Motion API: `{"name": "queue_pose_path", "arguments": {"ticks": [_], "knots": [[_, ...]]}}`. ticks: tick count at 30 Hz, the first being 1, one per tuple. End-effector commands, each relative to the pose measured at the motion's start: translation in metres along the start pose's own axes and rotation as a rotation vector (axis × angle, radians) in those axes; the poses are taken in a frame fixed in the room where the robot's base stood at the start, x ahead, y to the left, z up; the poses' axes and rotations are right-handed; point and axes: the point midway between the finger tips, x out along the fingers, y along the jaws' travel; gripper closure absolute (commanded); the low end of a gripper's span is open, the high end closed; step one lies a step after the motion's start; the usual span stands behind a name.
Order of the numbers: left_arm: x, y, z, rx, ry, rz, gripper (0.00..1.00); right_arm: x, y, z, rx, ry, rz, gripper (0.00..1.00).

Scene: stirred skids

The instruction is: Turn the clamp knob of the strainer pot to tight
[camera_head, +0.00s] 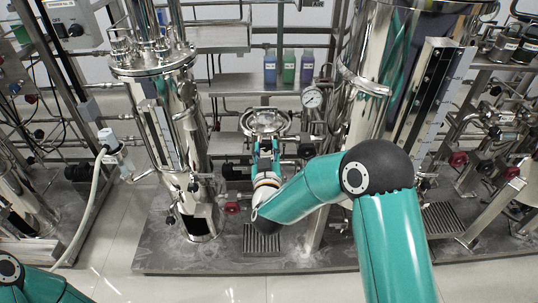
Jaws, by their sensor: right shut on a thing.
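The strainer pot (265,122) is a small round steel vessel with a shiny rim, low in the middle of the pipework. My right arm reaches in from the lower right, and its gripper (266,146) is at the front of the pot. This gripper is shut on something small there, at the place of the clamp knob. The knob itself is hidden behind the fingers, so its turn position cannot be seen. Only a link of my left arm shows at the lower left corner; my left gripper is out of view.
A tall steel column (178,120) stands left of the pot and a larger tank (385,75) stands right. A pressure gauge (312,97) sits close to the pot's right. Blue, green and purple bottles (289,67) stand behind. A red valve handle (232,208) is low in front.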

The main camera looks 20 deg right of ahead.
Motion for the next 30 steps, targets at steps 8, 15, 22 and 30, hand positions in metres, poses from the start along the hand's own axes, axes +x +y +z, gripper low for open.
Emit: {"name": "queue_pose_path", "arguments": {"ticks": [8,15,22,30], "knots": [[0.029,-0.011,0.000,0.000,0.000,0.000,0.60,0.001,-0.001,-0.003,0.173,0.018,-0.002,0.98],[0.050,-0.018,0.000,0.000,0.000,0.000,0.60,0.001,0.000,-0.003,0.322,0.019,-0.001,0.98],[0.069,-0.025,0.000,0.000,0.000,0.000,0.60,0.001,0.000,-0.003,0.457,0.018,0.000,0.98],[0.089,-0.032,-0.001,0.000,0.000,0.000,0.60,0.001,0.002,-0.004,0.610,0.020,0.001,0.98]]}}
